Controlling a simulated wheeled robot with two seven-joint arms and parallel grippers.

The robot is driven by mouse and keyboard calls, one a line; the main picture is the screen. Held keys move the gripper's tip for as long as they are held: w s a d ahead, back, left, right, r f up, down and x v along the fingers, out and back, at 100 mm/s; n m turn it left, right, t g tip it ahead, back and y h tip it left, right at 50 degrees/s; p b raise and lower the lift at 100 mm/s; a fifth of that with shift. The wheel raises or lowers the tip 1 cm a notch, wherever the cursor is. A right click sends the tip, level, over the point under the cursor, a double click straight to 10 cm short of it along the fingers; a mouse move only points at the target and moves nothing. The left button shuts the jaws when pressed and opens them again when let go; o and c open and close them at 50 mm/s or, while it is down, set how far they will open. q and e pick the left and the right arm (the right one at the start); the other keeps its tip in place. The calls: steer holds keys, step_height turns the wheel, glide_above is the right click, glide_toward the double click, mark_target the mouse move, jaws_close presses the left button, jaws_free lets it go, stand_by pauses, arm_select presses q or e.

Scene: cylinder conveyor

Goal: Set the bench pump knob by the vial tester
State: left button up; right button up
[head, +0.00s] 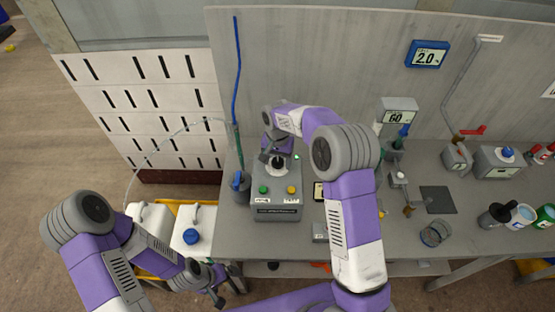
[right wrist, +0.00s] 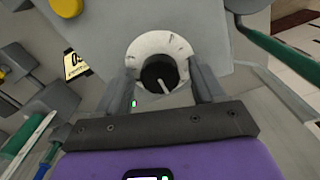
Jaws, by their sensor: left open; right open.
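The bench pump appears to be the grey box (head: 262,208) with a green and a yellow button on top, at the middle of the bench. Its black knob (right wrist: 157,75) has a white pointer line and sits on a round white dial (right wrist: 143,46). My right gripper (head: 277,160) is open over the box, its fingers on either side of the dial in the right wrist view; contact cannot be told. My left gripper (head: 217,290) is open and empty, low in front of the bench. I cannot tell which device is the vial tester; a small yellow-edged display (head: 319,191) stands beside the box.
A blue-framed display (head: 428,54) reading 2.0 hangs on the back wall. A grey unit (head: 397,112) showing 60 stands behind my right arm. A blue-topped bottle (head: 241,185) stands left of the box. Cups (head: 522,215) stand at the right. White jugs (head: 193,232) stand front left.

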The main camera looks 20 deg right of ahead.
steer(key=shift+c, duration=0.3)
steer(key=c, duration=1)
steer(key=n, duration=0.8)
steer(key=shift+n, duration=0.3)
steer(key=n, duration=0.3)
steer(key=shift+d+n+p, duration=0.1)
steer(key=shift+n+p, duration=0.2)
steer(key=shift+n, duration=1.8)
